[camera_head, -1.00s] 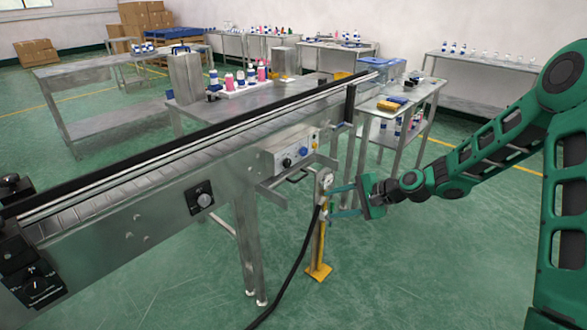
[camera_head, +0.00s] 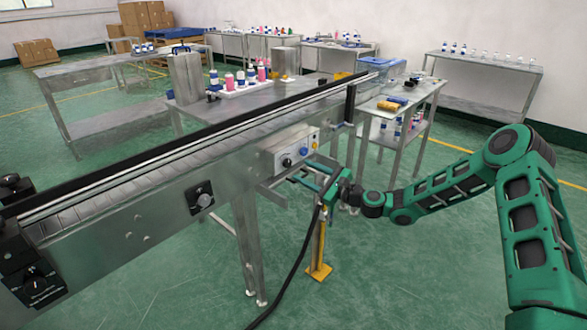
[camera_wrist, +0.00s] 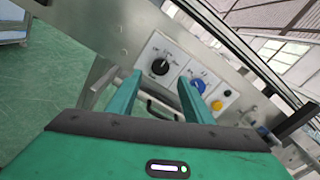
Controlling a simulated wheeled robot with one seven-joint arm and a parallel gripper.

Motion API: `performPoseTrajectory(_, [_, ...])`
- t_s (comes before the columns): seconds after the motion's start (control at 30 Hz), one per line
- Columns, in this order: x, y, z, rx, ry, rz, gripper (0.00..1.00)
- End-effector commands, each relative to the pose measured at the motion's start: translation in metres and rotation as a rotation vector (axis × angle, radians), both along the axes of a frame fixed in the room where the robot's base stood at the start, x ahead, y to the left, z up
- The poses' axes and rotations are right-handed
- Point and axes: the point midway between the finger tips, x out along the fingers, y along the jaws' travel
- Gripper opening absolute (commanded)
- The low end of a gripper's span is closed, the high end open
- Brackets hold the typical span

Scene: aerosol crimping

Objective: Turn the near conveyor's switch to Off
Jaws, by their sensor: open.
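The near conveyor (camera_head: 145,201) runs diagonally from the lower left to the back right. A light control box (camera_head: 271,160) is on its side, with a black rotary switch (camera_head: 287,162), a blue knob (camera_head: 304,151) and a small yellow button. In the wrist view the black switch (camera_wrist: 160,66) lies beyond and between my fingertips, and the blue knob (camera_wrist: 198,86) lies beyond the right finger. My gripper (camera_head: 306,176) is open and empty, its fingers pointing at the box just below and right of the switch. The fingers appear apart from the switch.
Another black knob (camera_head: 202,198) sits on a square plate on the conveyor's side, to the left. A metal handle (camera_wrist: 160,106) projects below the box. A yellow post base (camera_head: 319,272) and a black cable (camera_head: 295,275) are below. Floor in front is free.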

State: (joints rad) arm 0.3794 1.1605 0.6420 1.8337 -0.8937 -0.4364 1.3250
Motion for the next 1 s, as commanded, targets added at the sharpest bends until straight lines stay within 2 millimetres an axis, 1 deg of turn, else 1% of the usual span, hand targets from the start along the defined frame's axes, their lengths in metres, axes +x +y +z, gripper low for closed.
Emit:
performPoseTrajectory(0.03, [0.006, 0.009, 0.001, 0.001, -0.003, 0.002, 0.46])
performPoseTrajectory(0.2, [0.023, 0.031, 0.001, 0.0, -0.003, 0.001, 0.46])
performPoseTrajectory(0.4, [0.037, 0.049, 0.0, -0.001, -0.002, 0.001, 0.46])
performPoseTrajectory(0.53, [0.041, 0.053, 0.0, -0.002, -0.001, 0.0, 0.46])
performPoseTrajectory(0.8, [0.042, 0.054, 0.0, -0.002, 0.0, 0.0, 0.46])
performPoseTrajectory(0.83, [0.042, 0.054, 0.0, -0.002, 0.0, 0.0, 0.44])
performPoseTrajectory(0.87, [0.042, 0.054, 0.0, -0.002, -0.001, 0.0, 0.37])
performPoseTrajectory(0.9, [0.042, 0.054, 0.0, -0.002, -0.001, 0.0, 0.27])
performPoseTrajectory(1.0, [0.042, 0.054, 0.0, -0.002, -0.001, 0.0, 0.05])
